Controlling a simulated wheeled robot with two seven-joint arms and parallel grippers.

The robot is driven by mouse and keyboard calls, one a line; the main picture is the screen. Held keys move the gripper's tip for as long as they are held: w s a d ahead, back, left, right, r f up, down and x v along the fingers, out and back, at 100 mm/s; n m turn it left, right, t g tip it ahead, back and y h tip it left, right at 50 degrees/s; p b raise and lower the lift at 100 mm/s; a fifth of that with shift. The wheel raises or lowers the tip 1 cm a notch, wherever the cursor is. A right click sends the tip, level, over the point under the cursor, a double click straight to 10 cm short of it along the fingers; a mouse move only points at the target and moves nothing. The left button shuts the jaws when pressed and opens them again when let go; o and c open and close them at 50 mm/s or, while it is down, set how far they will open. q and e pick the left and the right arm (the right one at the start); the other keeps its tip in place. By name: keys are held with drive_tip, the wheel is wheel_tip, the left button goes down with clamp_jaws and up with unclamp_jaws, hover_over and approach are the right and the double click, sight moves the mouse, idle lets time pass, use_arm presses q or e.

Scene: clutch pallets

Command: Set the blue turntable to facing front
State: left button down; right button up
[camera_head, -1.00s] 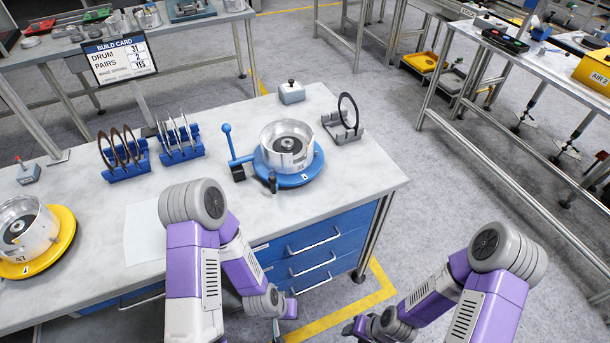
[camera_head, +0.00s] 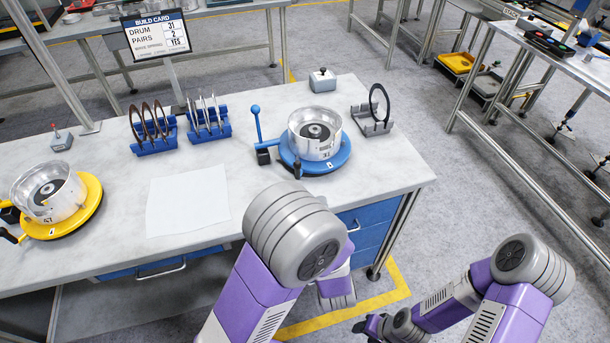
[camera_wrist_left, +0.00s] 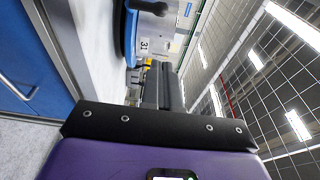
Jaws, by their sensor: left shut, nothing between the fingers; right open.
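The blue turntable (camera_head: 337,160) sits near the right end of the workbench and bears a silver drum (camera_head: 314,135) marked 31. A small white mark shows on its front right rim, and a dark handle (camera_head: 298,172) stands at its front left. A blue lever with a ball top (camera_head: 256,122) stands at its left. In the left wrist view, the turntable's blue edge (camera_wrist_left: 128,30) is at the top. My left gripper (camera_wrist_left: 163,82) is shut and empty, apart from the turntable; my arm hides it in the head view. My right gripper (camera_head: 368,325) is open, low in front of the bench, small in view.
A yellow turntable (camera_head: 88,205) with another drum is at the left. A paper sheet (camera_head: 187,203) lies in front.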

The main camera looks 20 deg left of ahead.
use_arm(q)
drive_tip(key=b+x, duration=0.1)
drive_tip(key=x, duration=0.6)
drive_tip(key=shift+w+a+f, duration=0.1)
drive_tip(key=shift+w+a, duration=0.1)
drive_tip(key=shift+w, duration=0.05)
drive_tip(key=a, duration=0.1)
drive_tip(key=w+a, duration=0.1)
drive_tip(key=a, duration=0.1)
drive_tip(key=shift+w+b, duration=0.35)
drive_tip(key=shift+w+a, duration=0.2)
drive_tip(key=shift+a, duration=0.2)
use_arm(e)
drive_tip(key=shift+f, duration=0.95)
